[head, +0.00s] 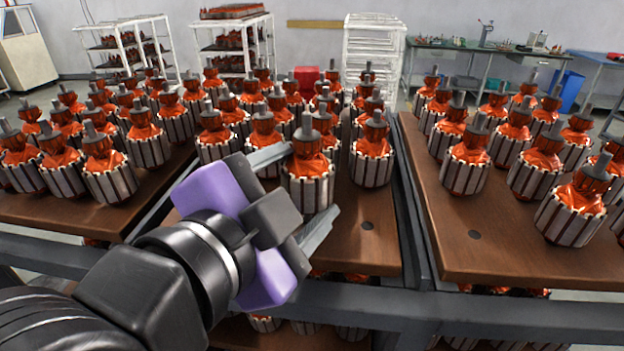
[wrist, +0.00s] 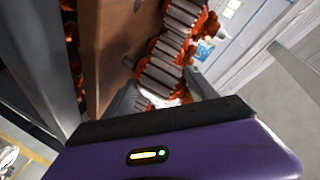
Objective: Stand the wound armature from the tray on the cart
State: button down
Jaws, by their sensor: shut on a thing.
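My gripper (head: 312,180), with a purple body, is shut on a wound armature (head: 307,188) near the front of the middle cart's brown board (head: 362,252). The armature has orange windings, a grey slotted core and a dark shaft, and it is upright. One finger shows behind it and one at its lower right. Whether its base touches the board cannot be told. In the wrist view, an armature (wrist: 158,98) shows between the fingers, partly hidden by the purple gripper body. I cannot make out a separate tray.
Armatures stand close behind and left of the held one, with another (head: 372,160) to its right. The board has a bare front strip with an empty hole (head: 367,225). The right cart's board (head: 480,255) also carries several armatures. Grey rails (head: 420,240) separate the boards.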

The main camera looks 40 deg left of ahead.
jog(key=shift+f+b, duration=0.7)
jog(key=shift+f, duration=0.15)
dwell(0.5)
jog(key=shift+c, duration=2)
grip_release()
jog(key=shift+o, duration=1.1)
jog(key=shift+f, duration=0.2)
jog(key=shift+s, duration=0.1)
jog(key=shift+r+b+v, duration=0.2)
jog(key=shift+b+v, duration=0.1)
jog(key=shift+v, duration=1.7)
jog(key=shift+r+b+v, duration=0.2)
jog(key=shift+b+v, duration=0.1)
jog(key=shift+v, duration=1.65)
jog(key=shift+a, duration=0.1)
jog(key=b+v, duration=0.1)
jog(key=v, duration=0.6)
jog(key=shift+s, duration=0.4)
